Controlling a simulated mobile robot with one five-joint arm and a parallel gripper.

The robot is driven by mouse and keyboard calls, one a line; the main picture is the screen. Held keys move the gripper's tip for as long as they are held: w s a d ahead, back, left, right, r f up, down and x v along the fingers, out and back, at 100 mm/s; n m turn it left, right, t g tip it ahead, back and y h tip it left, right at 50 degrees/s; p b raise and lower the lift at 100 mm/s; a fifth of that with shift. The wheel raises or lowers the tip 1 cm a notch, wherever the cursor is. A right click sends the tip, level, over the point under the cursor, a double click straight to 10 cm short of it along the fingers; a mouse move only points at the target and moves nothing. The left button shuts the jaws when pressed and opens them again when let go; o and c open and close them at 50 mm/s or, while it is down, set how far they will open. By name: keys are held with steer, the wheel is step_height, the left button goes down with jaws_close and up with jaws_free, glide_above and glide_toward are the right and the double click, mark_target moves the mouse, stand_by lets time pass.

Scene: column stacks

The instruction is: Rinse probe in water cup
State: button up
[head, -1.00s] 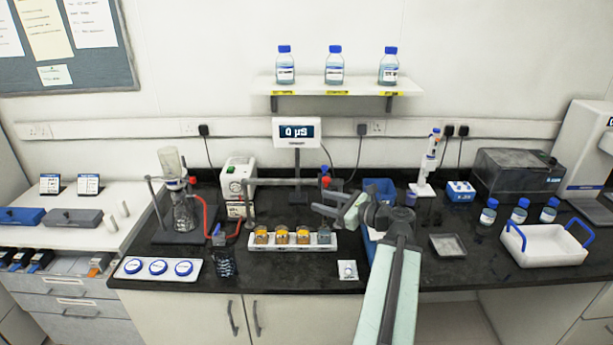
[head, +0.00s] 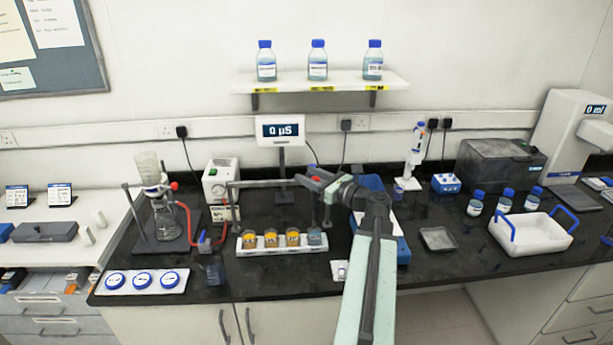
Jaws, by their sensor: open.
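A conductivity meter (head: 281,131) on a stand reads 0 µS.
A blue tray (head: 402,248) is partly behind my arm.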

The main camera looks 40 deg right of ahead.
steer(key=shift+w, duration=0.25)
jaws_close()
stand_by(1.3)
